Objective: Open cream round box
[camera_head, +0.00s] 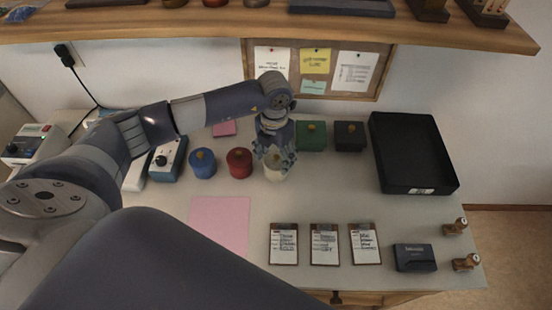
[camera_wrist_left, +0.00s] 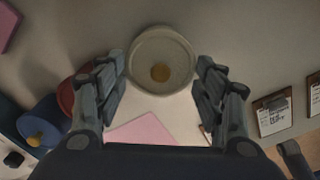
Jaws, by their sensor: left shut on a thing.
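The cream round box (camera_head: 275,174) stands on the table, partly hidden under my left gripper (camera_head: 275,157) in the head view. In the left wrist view the cream round box (camera_wrist_left: 160,48) shows from above, with a gold knob (camera_wrist_left: 160,73) at the middle of its top. The two fingers of my left gripper (camera_wrist_left: 162,72) are on opposite sides of the box's rim and shut on it. I cannot tell whether they hold the lid alone or the body too. No gap between lid and body can be made out.
A red round box (camera_head: 239,162) stands close to the left of the gripper, with a blue round box (camera_head: 203,164) beyond it. Green (camera_head: 312,136) and black (camera_head: 350,137) boxes stand behind to the right. A black tray (camera_head: 448,184) is at the right. Clipboards (camera_head: 324,244) lie in front.

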